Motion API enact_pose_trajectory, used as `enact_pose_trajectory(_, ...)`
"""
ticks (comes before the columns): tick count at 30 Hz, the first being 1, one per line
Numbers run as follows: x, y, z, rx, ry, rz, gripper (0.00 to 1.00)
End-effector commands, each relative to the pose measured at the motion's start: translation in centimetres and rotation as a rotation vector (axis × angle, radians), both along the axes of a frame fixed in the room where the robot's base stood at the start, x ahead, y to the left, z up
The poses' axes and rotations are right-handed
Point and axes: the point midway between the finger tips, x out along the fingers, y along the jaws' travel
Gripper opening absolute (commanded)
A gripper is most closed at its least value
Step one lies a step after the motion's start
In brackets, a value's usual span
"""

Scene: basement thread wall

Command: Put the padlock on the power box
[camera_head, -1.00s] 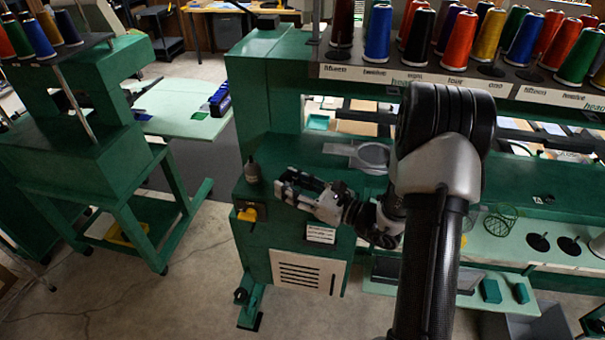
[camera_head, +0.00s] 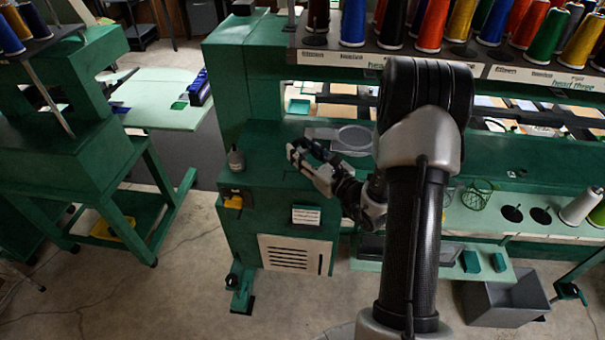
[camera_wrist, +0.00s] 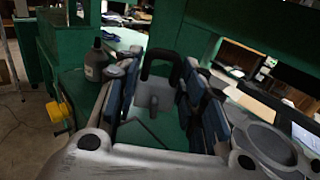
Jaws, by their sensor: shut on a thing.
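The padlock (camera_wrist: 157,94), with a grey body and a dark shackle pointing up, sits between the two fingers of my gripper (camera_wrist: 158,105) in the wrist view. My gripper is shut on it. In the head view my gripper (camera_head: 298,150) is over the green machine's top, right of a grey bottle; the padlock cannot be made out clearly there. What looks like the power box (camera_head: 233,202), with a yellow part, is on the machine's front below the bottle, left of and lower than my gripper. Its yellow part also shows at the left of the wrist view (camera_wrist: 62,111).
The grey bottle (camera_head: 236,160) stands on the machine's left top corner, close to my gripper's left side in the wrist view (camera_wrist: 96,62). A round grey hoop (camera_head: 354,137) lies right of my gripper. Thread cones (camera_head: 435,25) line the rack behind.

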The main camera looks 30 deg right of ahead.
Motion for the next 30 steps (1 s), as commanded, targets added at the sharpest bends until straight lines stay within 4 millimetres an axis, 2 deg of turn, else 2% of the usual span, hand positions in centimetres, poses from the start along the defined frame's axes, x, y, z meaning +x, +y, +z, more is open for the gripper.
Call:
enact_pose_trajectory(1, 0.0, 0.0, -1.3, 0.002, 0.001, 0.0, 0.0)
enact_pose_trajectory(3, 0.0, 0.0, -2.2, 0.001, 0.0, 0.0, 0.0)
enact_pose_trajectory(10, 0.0, 0.0, -3.7, -0.001, -0.001, 0.0, 0.0)
enact_pose_trajectory(16, 0.0, 0.0, -6.6, 0.0, -0.001, 0.0, 0.0)
enact_pose_trajectory(28, 0.0, 0.0, -7.2, -0.002, -0.002, 0.0, 0.0)
enact_pose_trajectory(29, 0.0, 0.0, -7.3, -0.001, -0.001, 0.0, 0.38)
enact_pose_trajectory(30, 0.0, 0.0, -7.2, -0.001, -0.001, 0.0, 0.41)
